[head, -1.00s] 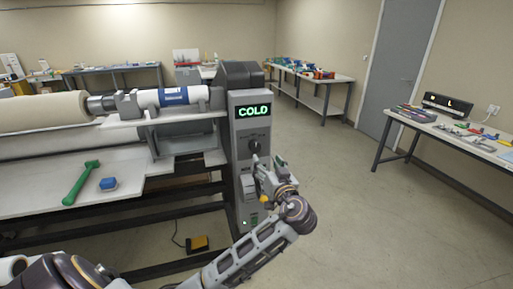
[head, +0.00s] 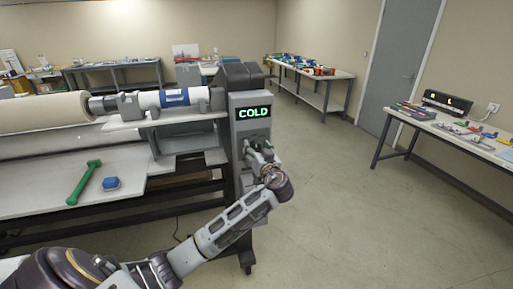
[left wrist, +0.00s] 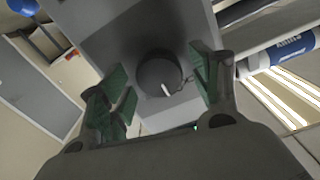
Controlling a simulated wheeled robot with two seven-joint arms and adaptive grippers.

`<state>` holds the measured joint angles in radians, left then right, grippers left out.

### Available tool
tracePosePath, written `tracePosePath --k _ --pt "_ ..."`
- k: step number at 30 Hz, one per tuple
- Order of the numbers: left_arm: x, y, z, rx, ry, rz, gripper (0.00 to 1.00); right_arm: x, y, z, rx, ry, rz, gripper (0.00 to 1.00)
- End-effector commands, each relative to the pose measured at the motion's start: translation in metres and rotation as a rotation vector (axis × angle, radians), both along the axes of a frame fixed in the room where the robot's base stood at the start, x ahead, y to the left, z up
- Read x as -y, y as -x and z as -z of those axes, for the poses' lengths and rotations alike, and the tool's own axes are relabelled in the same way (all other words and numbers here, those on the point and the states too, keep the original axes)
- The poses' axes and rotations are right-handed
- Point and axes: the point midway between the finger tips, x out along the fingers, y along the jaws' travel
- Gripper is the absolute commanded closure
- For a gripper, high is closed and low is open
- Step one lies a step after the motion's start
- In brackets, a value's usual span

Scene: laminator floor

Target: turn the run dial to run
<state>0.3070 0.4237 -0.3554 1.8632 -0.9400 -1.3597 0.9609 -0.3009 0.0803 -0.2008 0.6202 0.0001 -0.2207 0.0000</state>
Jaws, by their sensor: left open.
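The run dial (left wrist: 160,74) is a round dark knob with a white pointer mark, on the grey face of the control post (head: 236,113). In the left wrist view it sits between the open green-padded fingers of my left gripper (left wrist: 160,92), with a gap on both sides. In the head view my left gripper (head: 258,148) is in front of the post, below the display, and hides most of the dial. The display (head: 254,112) reads COLD in green. My right gripper is not in view.
A bench (head: 465,138) stands at right. The floor between is clear.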

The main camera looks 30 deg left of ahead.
Motion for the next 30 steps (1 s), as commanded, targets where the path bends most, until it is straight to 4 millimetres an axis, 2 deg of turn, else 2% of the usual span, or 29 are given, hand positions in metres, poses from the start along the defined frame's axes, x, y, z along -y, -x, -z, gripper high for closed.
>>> tracePosePath --k 11,22,30 --pt "-0.003 -0.0024 0.0001 0.001 0.001 0.0 0.37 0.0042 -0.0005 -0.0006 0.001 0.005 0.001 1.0" --pt "-0.0028 -0.0023 0.0001 0.001 0.001 0.0 0.82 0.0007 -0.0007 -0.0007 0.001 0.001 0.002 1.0" --pt "-0.0027 -0.0022 0.0002 -0.01 -0.008 0.0 0.82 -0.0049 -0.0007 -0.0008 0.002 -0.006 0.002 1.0"
